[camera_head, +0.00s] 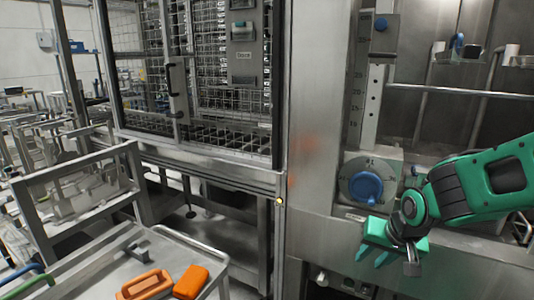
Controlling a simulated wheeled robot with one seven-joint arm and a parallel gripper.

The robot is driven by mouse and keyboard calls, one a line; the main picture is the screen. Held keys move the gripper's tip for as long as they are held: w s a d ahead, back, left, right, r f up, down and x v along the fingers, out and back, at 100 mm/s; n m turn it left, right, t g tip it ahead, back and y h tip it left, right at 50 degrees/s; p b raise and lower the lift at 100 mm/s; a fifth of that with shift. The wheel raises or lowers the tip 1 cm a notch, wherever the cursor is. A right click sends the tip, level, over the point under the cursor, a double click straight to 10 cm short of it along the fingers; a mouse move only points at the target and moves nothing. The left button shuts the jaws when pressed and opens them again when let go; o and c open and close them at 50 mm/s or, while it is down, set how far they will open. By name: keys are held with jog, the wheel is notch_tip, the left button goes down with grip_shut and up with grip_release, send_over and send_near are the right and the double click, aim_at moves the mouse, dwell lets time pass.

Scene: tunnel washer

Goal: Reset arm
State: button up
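My green arm reaches in from the right edge in the head view. My gripper (376,256) hangs at its end, pointing down and to the left, in front of the steel washer panel (313,150). Two green fingers show with a gap between them, and nothing is seen between them. A blue round knob (366,187) on a pale plate sits on the panel just above and left of the gripper. The gripper appears apart from the knob, though the exact depth is hard to tell.
A grey cart (205,249) at the lower left carries an orange block (191,282) and an orange handled tool (145,285). A mesh cage door (222,70) with a black handle (172,80) stands behind. Metal racks (70,195) crowd the left. Open floor is barely visible.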

jog(key=s+d+r+m+g, duration=0.1)
jog(key=s+d+r+g, duration=0.1)
jog(key=s+d, duration=0.5)
jog(key=s+d+r+m+g, duration=0.1)
jog(key=s+d, duration=0.6)
jog(key=s, duration=0.9)
jog(key=shift+s+d+r+m+g+h, duration=0.35)
jog(key=shift+r+g, duration=0.35)
jog(key=shift+g, duration=0.5)
jog(key=shift+w+f, duration=0.25)
jog(key=shift+w, duration=0.4)
jog(key=shift+c, duration=0.7)
